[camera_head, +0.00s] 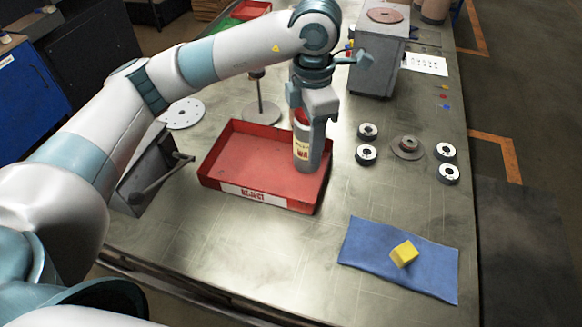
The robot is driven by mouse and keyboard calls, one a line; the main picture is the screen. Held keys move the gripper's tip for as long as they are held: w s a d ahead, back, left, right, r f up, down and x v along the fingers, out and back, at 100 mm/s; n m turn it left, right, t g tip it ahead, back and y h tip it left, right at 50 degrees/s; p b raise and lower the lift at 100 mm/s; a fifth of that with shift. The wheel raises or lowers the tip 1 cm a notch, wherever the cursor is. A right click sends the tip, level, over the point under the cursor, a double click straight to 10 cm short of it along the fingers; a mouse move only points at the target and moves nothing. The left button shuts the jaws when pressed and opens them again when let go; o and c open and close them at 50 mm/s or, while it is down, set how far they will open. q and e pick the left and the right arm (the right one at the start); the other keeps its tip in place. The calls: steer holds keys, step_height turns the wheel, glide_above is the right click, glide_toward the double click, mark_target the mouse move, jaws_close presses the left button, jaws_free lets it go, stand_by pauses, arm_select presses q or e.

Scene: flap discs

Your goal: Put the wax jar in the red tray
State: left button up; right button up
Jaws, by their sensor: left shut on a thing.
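The wax jar (300,148) is pale with a red band and a label, partly hidden by my gripper. My left gripper (309,160) points down and is shut on the jar. It holds the jar over the right part of the red tray (225,165), inside the tray's outline in the camera_head view. I cannot tell whether the jar touches the tray floor. The rest of the tray floor looks empty. The tray has a white label on its front wall. My right gripper is not in view.
Several flap discs (367,154) lie right of the tray. A yellow block (403,253) sits on a blue cloth (362,248) at front right. A grey box-like machine (376,62) stands behind, a metal stand (261,110) behind the tray, and a grey device with a handle (148,172) at left.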

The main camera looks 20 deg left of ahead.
arm_select(q)
steer(key=shift+w+a, duration=0.1)
steer(key=shift+w, duration=0.1)
steer(key=shift+s+a+r, duration=0.1)
steer(key=shift+a, duration=0.1)
steer(key=shift+a+f, duration=0.2)
steer(key=shift+a, duration=0.05)
steer(key=w+a+f+p, duration=0.1)
steer(key=a+f+p, duration=0.1)
steer(key=a, duration=0.1)
steer(key=p, duration=0.3)
glide_toward(269, 168)
steer(key=shift+f+p, duration=0.75)
steer(key=shift+p, duration=0.15)
steer(key=shift+f, duration=0.4)
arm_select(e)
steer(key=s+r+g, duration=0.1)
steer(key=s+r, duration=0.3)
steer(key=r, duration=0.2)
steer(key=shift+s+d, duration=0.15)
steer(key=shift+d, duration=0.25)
